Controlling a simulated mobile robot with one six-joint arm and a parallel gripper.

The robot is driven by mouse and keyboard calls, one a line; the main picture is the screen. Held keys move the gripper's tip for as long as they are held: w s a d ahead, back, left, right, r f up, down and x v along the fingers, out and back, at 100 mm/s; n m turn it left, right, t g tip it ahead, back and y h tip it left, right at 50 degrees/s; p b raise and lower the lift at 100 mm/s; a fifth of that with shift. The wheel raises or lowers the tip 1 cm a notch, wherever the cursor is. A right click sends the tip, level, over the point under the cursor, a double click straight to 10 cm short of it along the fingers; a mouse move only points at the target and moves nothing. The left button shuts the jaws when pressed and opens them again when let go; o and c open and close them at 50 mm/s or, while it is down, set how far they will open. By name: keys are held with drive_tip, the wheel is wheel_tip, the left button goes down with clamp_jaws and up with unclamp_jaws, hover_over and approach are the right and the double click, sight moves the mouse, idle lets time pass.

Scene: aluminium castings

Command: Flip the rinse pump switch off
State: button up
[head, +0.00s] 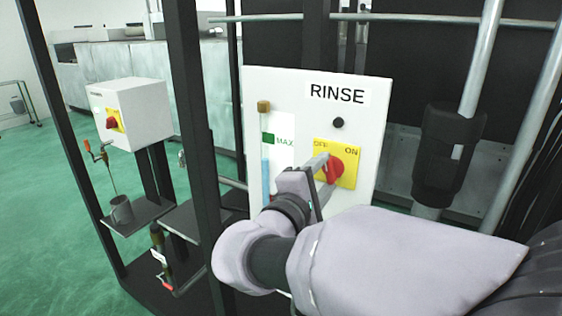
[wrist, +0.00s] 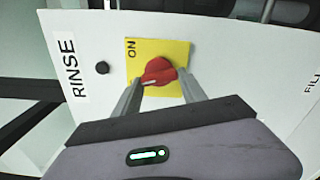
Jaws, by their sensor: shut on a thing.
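The rinse pump switch is a red rotary knob (head: 336,169) on a yellow plate (head: 350,179) marked OFF at left and ON at right, on the white RINSE panel (head: 285,88). My gripper (head: 322,178) is shut on the knob, with one finger on each side. In the wrist view, the red knob (wrist: 161,71) sits between the fingertips of my gripper (wrist: 160,85). A pale mark on the knob lies at its lower left, away from the ON lettering. The OFF lettering is not visible in the wrist view and is partly covered in the head view.
A black button (head: 338,123) is above the plate. A gauge tube (head: 265,155) with a green MAX mark is to its left. A dark upright post (head: 196,120) stands left of the panel. Beyond is a white box (head: 133,110) with another red switch (head: 113,121), above a grey mug (head: 121,210).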

drive_tip(key=shift+n, duration=1.2)
drive_tip(key=o, duration=1.4)
drive_tip(key=shift+c, duration=0.2)
drive_tip(key=p+v, duration=0.4)
drive_tip(key=v, duration=1.3)
drive_tip(key=shift+s+p, duration=0.2)
drive_tip(key=shift+p, duration=0.2)
